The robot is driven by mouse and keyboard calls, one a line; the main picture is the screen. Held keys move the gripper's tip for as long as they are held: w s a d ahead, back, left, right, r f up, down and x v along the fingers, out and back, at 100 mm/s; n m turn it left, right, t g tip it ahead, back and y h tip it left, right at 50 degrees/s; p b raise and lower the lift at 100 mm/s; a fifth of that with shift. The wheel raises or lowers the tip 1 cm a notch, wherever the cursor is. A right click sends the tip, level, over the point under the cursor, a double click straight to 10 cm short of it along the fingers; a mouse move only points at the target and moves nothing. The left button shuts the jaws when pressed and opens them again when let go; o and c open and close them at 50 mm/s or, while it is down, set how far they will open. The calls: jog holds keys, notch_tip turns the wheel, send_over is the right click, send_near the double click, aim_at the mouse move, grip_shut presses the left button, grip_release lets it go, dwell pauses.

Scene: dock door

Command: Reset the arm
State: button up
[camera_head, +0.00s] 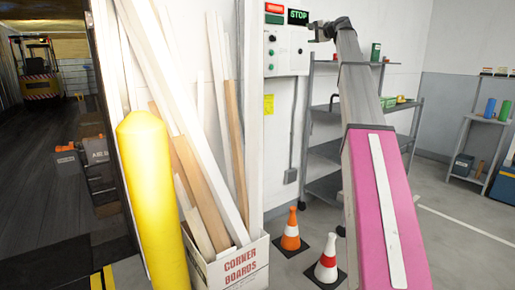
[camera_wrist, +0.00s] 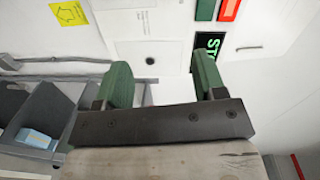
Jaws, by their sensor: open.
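My arm, with a pink lower link, reaches up and away from me in the head view. My gripper (camera_head: 321,31) is at its far end, in front of or beside the white control box (camera_head: 286,55) on the wall. In the wrist view my gripper (camera_wrist: 163,80) shows two green fingertips spread apart with nothing between them. The control box (camera_wrist: 140,22) lies beyond the fingers, with a dark round button on it. A green-lit STOP sign (camera_head: 298,17) sits above the box; it also shows in the wrist view (camera_wrist: 209,42), partly behind the right finger.
A grey shelf rack (camera_head: 322,152) stands behind my arm. Two traffic cones (camera_head: 291,232) (camera_head: 327,262) stand on the floor left of my arm. A yellow bollard (camera_head: 150,190) and a box of corner boards (camera_head: 232,265) fill the left, beside the dark dock opening.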

jog(key=s+a+f+n+g+h, duration=0.15)
jog(key=s+f, duration=0.25)
jog(key=f, duration=1.4)
jog(key=s+a+f+n+g+h, duration=0.1)
jog(key=s+a+f+g+h, duration=0.3)
jog(key=f, duration=1.3)
jog(key=s+a+f+n+g+y, duration=0.1)
jog(key=s+f, duration=0.4)
jog(key=f, duration=1.3)
jog(key=s+f+n+g+h, duration=0.5)
jog(key=s+f+g+h, duration=0.1)
jog(key=s+f, duration=2.5)
jog(key=s+g, duration=0.1)
jog(key=s, duration=0.3)
jog(key=shift+s+a+f+n, duration=0.2)
jog(key=shift+f+n, duration=0.15)
